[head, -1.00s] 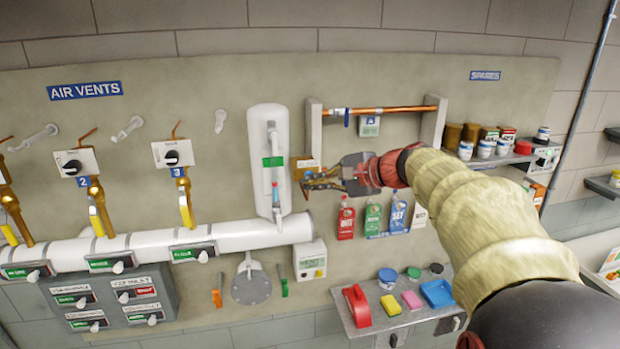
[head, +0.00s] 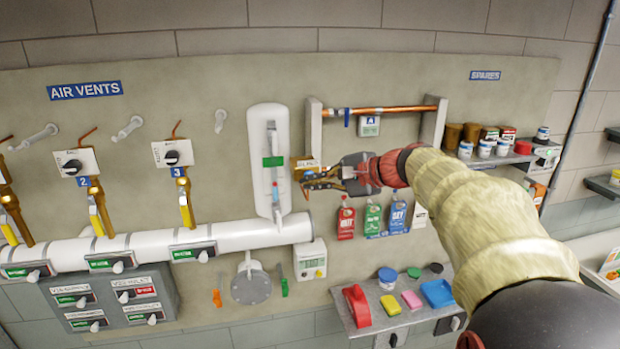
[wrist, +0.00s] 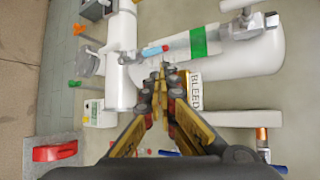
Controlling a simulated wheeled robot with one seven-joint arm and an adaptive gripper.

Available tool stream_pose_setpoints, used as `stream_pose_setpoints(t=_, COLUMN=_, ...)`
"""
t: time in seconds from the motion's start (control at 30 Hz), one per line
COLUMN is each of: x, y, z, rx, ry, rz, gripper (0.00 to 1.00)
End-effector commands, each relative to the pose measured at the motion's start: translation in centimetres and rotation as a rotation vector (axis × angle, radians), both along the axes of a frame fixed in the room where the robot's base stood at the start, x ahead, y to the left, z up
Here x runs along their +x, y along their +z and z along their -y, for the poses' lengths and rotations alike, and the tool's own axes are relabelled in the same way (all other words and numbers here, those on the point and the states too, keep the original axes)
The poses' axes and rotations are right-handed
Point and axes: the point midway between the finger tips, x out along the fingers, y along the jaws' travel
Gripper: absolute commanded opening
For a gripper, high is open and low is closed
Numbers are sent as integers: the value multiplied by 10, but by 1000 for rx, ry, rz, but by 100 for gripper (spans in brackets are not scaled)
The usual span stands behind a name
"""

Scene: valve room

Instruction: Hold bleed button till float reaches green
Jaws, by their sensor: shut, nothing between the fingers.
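A white upright cylinder (head: 268,130) on the wall panel carries a sight tube (head: 271,140) with a green band (head: 273,161). A small red and light-blue piece, seemingly the float, (head: 276,188) sits in the tube below the green band. A BLEED label (wrist: 195,91) is beside the cylinder. My gripper (head: 305,184) is shut and empty, its tips close to the cylinder's right side. The bleed button is not discernible; my fingers may hide it.
A copper pipe (head: 385,110) on brackets runs above my gripper. Red, green and blue bottles or tags (head: 372,218) hang below it. A white horizontal pipe (head: 150,240) ends beneath the cylinder. A shelf (head: 400,318) with cleaning items stands lower right.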

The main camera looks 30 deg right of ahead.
Motion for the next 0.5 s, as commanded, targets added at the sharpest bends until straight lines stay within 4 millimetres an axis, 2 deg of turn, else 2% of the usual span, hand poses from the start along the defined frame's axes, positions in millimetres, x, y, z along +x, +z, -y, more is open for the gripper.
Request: stream_pose_setpoints(t=0.5, x=8, y=0, z=2, rx=0, ry=0, rz=0, gripper=0)
